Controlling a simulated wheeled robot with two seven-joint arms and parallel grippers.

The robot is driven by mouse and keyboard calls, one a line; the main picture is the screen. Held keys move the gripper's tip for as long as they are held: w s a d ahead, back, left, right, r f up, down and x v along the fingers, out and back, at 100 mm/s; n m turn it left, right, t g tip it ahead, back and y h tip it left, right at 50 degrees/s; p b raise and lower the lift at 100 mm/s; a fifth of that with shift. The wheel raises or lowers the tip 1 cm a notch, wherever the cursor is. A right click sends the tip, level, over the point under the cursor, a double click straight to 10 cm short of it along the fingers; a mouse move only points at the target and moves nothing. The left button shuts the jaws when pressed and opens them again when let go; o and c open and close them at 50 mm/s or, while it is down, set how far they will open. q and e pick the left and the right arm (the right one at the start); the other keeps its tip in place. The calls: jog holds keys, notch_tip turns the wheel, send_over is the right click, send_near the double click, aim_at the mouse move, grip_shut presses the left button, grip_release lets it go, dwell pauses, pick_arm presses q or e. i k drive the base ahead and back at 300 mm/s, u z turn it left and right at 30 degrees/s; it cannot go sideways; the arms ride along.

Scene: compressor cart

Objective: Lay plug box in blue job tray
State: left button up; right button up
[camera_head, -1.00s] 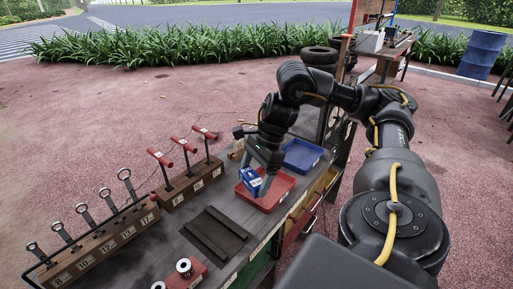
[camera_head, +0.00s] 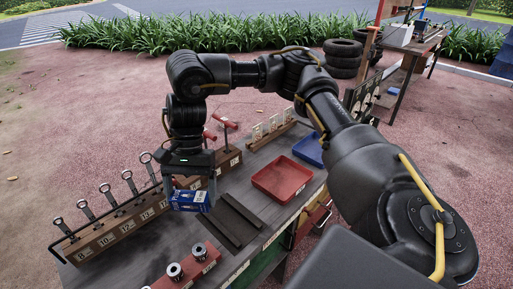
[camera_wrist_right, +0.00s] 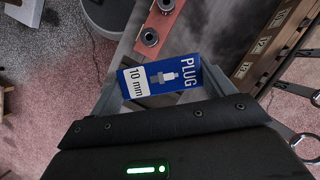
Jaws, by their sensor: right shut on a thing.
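The plug box (camera_head: 190,201) is a small blue and white carton. My right gripper (camera_head: 189,194) is shut on it and holds it above the cart, left of the dark strips and near the wrench rack. In the right wrist view the plug box (camera_wrist_right: 160,76) lies between the fingers, its "PLUG" and "10 mm" label showing. The blue job tray (camera_head: 308,152) is at the far right end of the cart top, behind the red tray; it looks empty, partly cut off by my arm. My left gripper is not in view.
The red tray (camera_head: 282,181) is empty, in front of the blue one. A wrench rack (camera_head: 112,226) and a rack with red T-handles (camera_head: 226,160) line the far edge. Dark strips (camera_head: 229,220) lie mid-cart. A red socket holder (camera_head: 187,272) stands at the near edge.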

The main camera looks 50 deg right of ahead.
aim_at(312, 156)
jog(key=u, duration=2.3)
jog(key=k, duration=1.85)
jog(key=z, duration=1.7)
